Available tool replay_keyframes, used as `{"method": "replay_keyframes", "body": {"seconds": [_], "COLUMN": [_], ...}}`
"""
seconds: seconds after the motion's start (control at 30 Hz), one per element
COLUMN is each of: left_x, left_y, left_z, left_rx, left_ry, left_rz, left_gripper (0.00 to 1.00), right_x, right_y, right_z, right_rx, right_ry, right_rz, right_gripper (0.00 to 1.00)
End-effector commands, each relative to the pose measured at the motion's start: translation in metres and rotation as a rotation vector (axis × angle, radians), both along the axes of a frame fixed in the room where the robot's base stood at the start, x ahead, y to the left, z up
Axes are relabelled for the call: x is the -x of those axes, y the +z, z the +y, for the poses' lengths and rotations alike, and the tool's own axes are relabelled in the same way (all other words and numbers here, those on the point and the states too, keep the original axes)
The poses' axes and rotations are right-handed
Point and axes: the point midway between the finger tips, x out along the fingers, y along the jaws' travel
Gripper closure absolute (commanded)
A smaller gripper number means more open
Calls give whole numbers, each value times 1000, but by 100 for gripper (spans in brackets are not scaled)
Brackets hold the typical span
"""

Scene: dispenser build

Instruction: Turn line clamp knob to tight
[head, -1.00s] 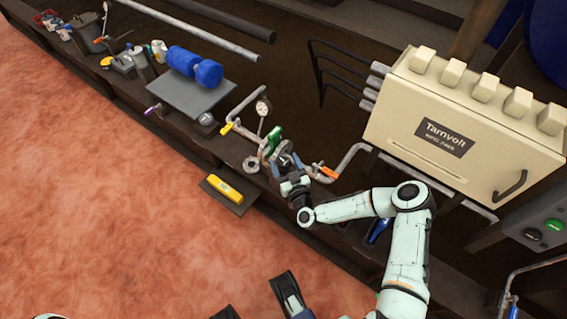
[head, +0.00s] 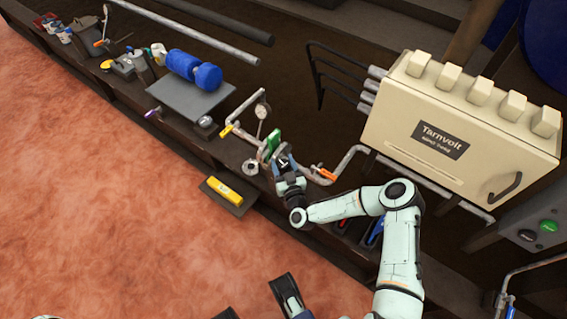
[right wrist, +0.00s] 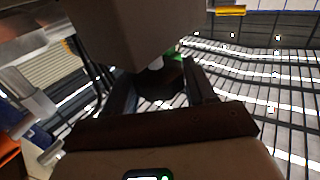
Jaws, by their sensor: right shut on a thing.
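My right gripper (head: 282,163) is at the pipe assembly beside a green part (head: 274,141). In the right wrist view, its two dark fingers (right wrist: 162,92) close on a dark knob (right wrist: 165,82), which I take to be the line clamp knob. The green part also shows behind it (right wrist: 175,51). In the head view the fingers mostly hide the knob, so its setting cannot be read. My left gripper (head: 256,300) is at the bottom edge, partly cut off, with its fingers wide apart and nothing seen between them.
A round gauge (head: 262,111) and orange-handled pipe (head: 327,174) flank the right gripper. The large cream Tarnvolt box (head: 470,140) stands to the right.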

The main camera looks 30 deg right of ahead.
Motion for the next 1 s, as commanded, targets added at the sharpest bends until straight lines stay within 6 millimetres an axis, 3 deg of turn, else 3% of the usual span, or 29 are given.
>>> {"method": "replay_keyframes", "body": {"seconds": [0.03, 0.2, 0.3, 0.5, 1.0], "left_x": [-11, -44, -27, -14, -13], "left_y": [14, 48, 52, 58, 57], "left_z": [-2, -7, -15, -21, -21], "left_rx": [-1, -5, 14, 31, 33], "left_ry": [-3, -9, -21, -34, -35], "left_rz": [-37, -149, -104, -71, -65], "left_gripper": [57, 57, 57, 57, 57], "right_x": [0, 0, -1, -1, 0], "right_y": [4, 5, 4, 2, 0], "right_z": [2, 3, 3, 2, 1], "right_rx": [2, 1, 0, 0, -2], "right_ry": [-22, -146, -235, -412, -711], "right_rz": [0, 0, -1, -3, -2], "right_gripper": [75, 75, 75, 75, 75]}}
